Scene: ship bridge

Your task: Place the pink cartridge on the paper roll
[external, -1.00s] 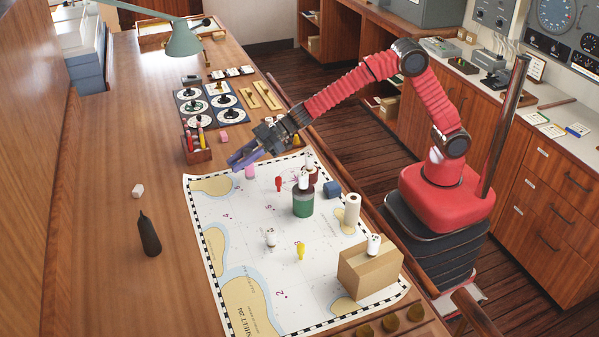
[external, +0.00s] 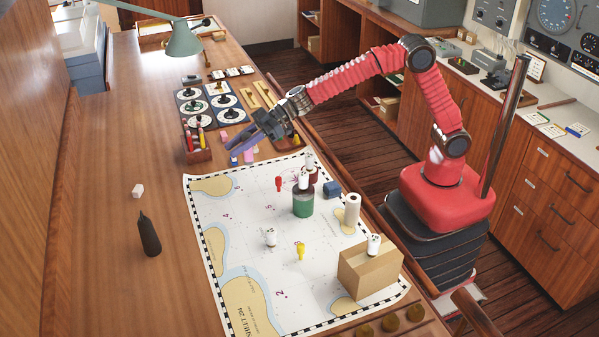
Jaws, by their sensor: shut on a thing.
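The pink cartridge (external: 249,155) is in my gripper (external: 241,146), beneath the purple-blue fingers near the far edge of the chart. The fingers are shut on it and hide part of it; it appears raised a little. The paper roll (external: 351,211) is a cream cylinder standing upright at the right side of the chart, behind the cardboard box. My gripper is well away from it, to its upper left. The top of the roll looks bare.
A pen holder (external: 197,146) is left of my gripper. The left tabletop is mostly clear.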

